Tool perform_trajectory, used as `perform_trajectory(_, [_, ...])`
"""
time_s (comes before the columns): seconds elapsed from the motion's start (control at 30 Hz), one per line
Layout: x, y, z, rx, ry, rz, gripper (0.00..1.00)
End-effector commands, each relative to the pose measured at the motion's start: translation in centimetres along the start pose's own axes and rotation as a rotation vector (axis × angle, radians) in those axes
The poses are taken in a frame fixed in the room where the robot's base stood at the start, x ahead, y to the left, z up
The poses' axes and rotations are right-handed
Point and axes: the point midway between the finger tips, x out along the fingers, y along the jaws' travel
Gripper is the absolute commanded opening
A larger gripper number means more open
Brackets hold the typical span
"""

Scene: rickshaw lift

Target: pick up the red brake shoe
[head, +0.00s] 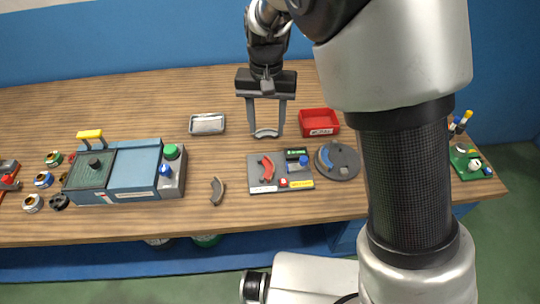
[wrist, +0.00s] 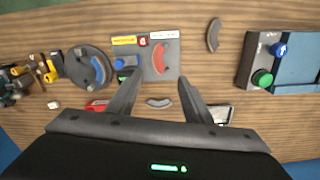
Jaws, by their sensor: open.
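The red brake shoe (head: 267,169) is a small curved piece lying on a dark grey board (head: 252,184) near the front of the bench. In the wrist view the red brake shoe (wrist: 160,62) lies beyond my fingertips, fully visible. My gripper (head: 267,134) is open, points down and is apart from the red shoe, on its far side in the head view. A pale grey curved shoe (head: 266,133) shows between my fingertips; it also shows between my fingers (wrist: 160,80) in the wrist view (wrist: 158,102). I cannot tell that anything touches it.
The board also carries a blue knob (head: 282,168) and labels. A round grey disc (head: 345,172) with a blue curved piece stands right of it, a dark curved shoe (head: 217,190) left. A red tray (head: 319,131), a metal tray (head: 207,124) and a blue box (head: 136,168) stand around.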

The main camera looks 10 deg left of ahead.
Motion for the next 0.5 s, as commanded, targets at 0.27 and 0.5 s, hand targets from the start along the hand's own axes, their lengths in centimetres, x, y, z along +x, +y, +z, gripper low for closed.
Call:
perform_trajectory(0.27, [4.2,0.0,0.0,0.000,-0.005,0.006,0.46])
perform_trajectory(0.5, [9.4,0.0,0.1,0.000,-0.005,0.006,0.46])
